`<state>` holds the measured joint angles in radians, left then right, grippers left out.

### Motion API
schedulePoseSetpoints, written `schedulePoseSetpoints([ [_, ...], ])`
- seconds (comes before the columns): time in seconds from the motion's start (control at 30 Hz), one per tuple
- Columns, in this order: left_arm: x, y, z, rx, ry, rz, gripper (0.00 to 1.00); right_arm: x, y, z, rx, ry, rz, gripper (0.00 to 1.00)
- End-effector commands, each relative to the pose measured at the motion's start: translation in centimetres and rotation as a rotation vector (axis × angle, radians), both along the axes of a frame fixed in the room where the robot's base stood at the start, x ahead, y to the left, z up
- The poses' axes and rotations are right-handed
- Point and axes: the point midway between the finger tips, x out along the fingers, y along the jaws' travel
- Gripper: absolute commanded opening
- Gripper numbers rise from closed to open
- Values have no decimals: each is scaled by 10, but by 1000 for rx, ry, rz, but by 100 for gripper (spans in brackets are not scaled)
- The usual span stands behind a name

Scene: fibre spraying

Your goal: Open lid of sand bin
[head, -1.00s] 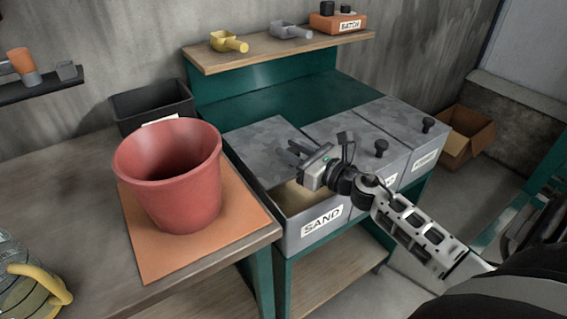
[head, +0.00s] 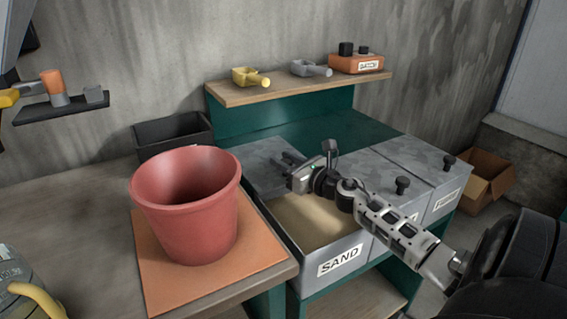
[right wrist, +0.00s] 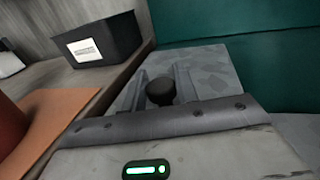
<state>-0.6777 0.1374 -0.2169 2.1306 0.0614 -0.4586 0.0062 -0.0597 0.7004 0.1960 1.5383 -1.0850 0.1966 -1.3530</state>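The sand bin (head: 342,258) is the left one in a row of grey bins, with a SAND label on its front. Its grey mottled lid (head: 258,178) is slid back toward the green back panel, and pale sand (head: 310,215) shows in the open front part. My right gripper (head: 287,160) is over the lid's front edge. In the right wrist view, its fingers (right wrist: 160,88) stand close on both sides of the lid's dark round knob (right wrist: 160,93) and appear shut on it. The lid (right wrist: 210,72) lies flat beyond. My left gripper is not in view.
A red bucket (head: 190,215) stands on an orange mat (head: 250,250) on the bench left of the bin. A black box (head: 172,135) is behind it. Scoops (head: 250,77) and an orange device (head: 357,63) sit on the shelf above. Two closed bins adjoin at the right.

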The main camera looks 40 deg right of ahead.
Motion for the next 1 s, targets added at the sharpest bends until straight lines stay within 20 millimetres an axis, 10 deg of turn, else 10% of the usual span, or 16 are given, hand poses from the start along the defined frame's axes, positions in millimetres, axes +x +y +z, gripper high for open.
schedulePoseSetpoints([
  [0.53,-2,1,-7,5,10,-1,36,-13,0,-2,0,2,-1,51],
  [1.0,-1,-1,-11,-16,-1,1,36,-115,-2,-3,2,3,-4,51],
])
